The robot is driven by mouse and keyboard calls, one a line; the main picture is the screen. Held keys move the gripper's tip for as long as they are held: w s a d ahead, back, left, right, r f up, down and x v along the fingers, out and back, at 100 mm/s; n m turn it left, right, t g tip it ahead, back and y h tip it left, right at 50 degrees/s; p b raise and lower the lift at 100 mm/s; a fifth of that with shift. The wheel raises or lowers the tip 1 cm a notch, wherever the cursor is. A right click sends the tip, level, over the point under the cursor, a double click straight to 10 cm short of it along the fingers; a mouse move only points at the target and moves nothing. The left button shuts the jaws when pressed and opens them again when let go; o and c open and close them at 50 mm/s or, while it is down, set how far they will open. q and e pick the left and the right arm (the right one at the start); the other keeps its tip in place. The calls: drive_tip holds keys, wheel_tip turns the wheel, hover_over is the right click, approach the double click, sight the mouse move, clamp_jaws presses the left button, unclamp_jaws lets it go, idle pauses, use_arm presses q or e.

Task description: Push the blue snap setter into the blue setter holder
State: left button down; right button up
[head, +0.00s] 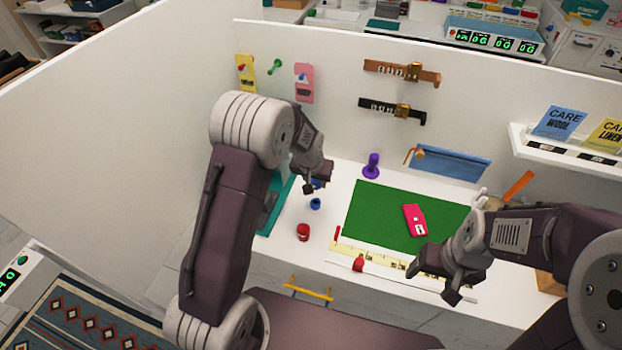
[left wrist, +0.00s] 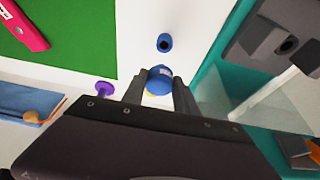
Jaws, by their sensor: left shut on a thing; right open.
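The blue snap setter (left wrist: 158,79) is between the fingers of my left gripper (left wrist: 158,92) in the left wrist view. That gripper is shut on it. In the head view my left gripper (head: 317,187) is over the white table, with a bit of blue showing at its fingertips. The blue setter holder (head: 315,204) stands on the table just in front of that gripper, apart from it. In the left wrist view the holder (left wrist: 165,42) shows a dark opening, above the setter in the picture. My right gripper (head: 452,289) is open and empty near the table's front edge.
A teal machine (head: 272,208) stands close to my left gripper, partly hidden by my arm. A purple stand (head: 371,167), a red holder (head: 303,232) and a green mat (head: 372,213) with a pink case (head: 409,213) are nearby. Tools hang on the back wall.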

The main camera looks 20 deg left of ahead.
use_arm(q)
drive_tip(key=shift+f+b, duration=0.3)
drive_tip(key=shift+f, duration=0.1)
drive_tip(key=b, duration=0.4)
approach(316, 202)
drive_tip(key=shift+w+f, duration=0.5)
drive_tip(key=shift+w, duration=0.25)
drive_tip(key=shift+f+b, duration=1.1)
drive_tip(key=shift+f, duration=0.45)
idle(0.4)
drive_tip(key=c, duration=0.9)
unclamp_jaws()
drive_tip(key=shift+d, duration=0.1)
drive_tip(key=v, duration=0.9)
